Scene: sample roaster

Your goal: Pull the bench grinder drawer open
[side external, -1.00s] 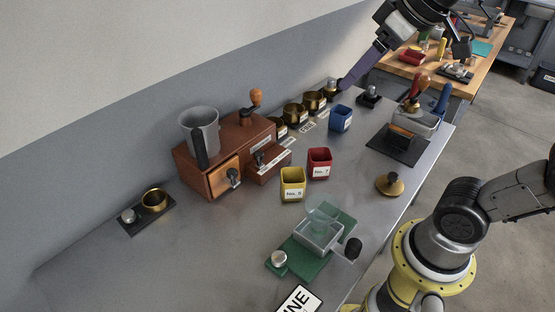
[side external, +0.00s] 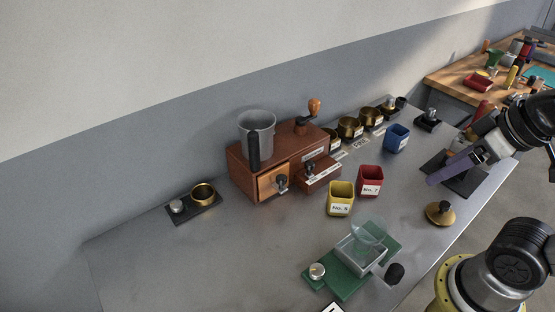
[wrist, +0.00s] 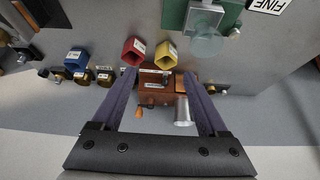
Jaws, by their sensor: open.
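The wooden grinder box (side external: 236,170) stands on the grey bench near the wall, with a crank (side external: 314,106) and a grey cup (side external: 262,122) on top. Its pale wood front (side external: 268,188) has a dark knob (side external: 281,183). A lower, labelled wooden part (side external: 318,180) with its own knob projects at the right; I cannot tell which part is the drawer or how far it is out. In the wrist view the box (wrist: 150,93) lies between my fingers, beyond them. My gripper (wrist: 160,74) is open and empty, above the bench's right side in the side view (side external: 430,181).
Yellow (side external: 340,199), red (side external: 370,181) and blue (side external: 397,138) cups stand right of the box. Brass cups line the wall. The bench's left front is clear.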

